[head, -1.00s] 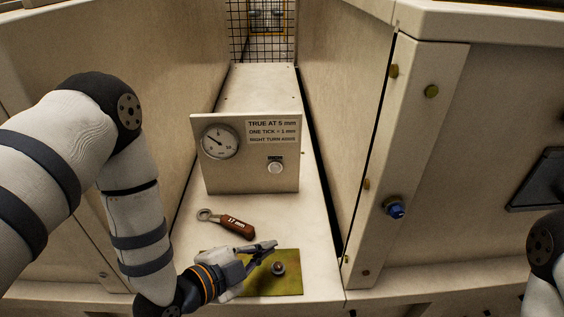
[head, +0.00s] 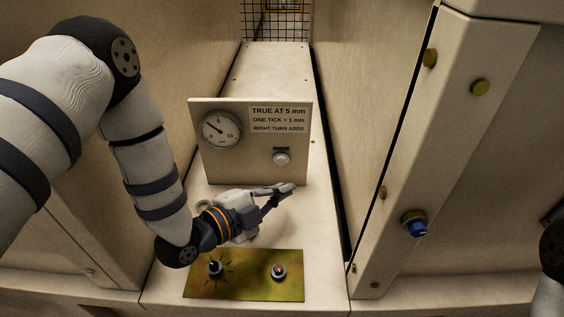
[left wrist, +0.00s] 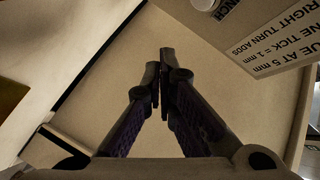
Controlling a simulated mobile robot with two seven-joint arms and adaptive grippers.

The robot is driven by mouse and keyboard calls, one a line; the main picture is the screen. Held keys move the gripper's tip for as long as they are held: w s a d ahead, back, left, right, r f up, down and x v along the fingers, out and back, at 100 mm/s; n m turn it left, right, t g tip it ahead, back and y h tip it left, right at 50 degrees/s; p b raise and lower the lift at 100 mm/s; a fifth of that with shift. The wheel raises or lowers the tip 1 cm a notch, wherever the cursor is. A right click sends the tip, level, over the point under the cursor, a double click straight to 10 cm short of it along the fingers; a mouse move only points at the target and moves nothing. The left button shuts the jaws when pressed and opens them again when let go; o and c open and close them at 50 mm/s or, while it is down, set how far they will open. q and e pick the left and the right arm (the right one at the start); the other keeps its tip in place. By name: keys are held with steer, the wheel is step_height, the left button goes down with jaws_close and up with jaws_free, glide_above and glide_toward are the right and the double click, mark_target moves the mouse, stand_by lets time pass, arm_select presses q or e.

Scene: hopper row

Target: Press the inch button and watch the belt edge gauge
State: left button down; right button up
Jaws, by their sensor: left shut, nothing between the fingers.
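The inch button (head: 281,158) is a round white button on the front of a beige box; in the left wrist view it shows at the top edge (left wrist: 205,4) beside the word INCH. The belt edge gauge (head: 220,130) is a round white dial left of it; its needle points to the upper left, its exact reading too small to tell. My left gripper (head: 291,188) is shut and empty, below the button and apart from it; its closed fingertips show in the left wrist view (left wrist: 164,78). My right gripper is out of view.
A wrench (head: 203,204) lies mostly hidden behind my left gripper. A green-yellow plate (head: 245,288) at the front carries a black knob (head: 214,267) and a round button (head: 279,271). Beige walls stand close on both sides; the right post has a blue-headed bolt (head: 414,223).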

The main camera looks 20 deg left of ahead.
mark_target(281, 160)
arm_select(q)
steer(key=shift+w+a+f+b, duration=0.1)
steer(key=shift+w+a+b, duration=0.15)
steer(key=shift+w, duration=0.7)
steer(key=shift+w+a+r+b, duration=0.15)
steer(key=shift+w+a, duration=0.15)
steer(key=shift+w, duration=0.6)
steer(key=shift+w+a+f+b, duration=0.15)
steer(key=shift+w+a+b, duration=0.1)
steer(key=shift+w, duration=0.7)
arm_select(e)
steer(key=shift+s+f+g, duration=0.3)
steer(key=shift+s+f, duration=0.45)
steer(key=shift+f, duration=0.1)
arm_select(q)
steer(key=shift+w+a, duration=0.1)
steer(key=shift+w, duration=0.35)
steer(key=shift+w+a, duration=0.15)
steer(key=shift+w, duration=0.25)
steer(key=shift+s, duration=0.1)
steer(key=shift+s+d+p, duration=0.25)
steer(key=shift+s+p, duration=0.15)
steer(key=shift+s, duration=0.35)
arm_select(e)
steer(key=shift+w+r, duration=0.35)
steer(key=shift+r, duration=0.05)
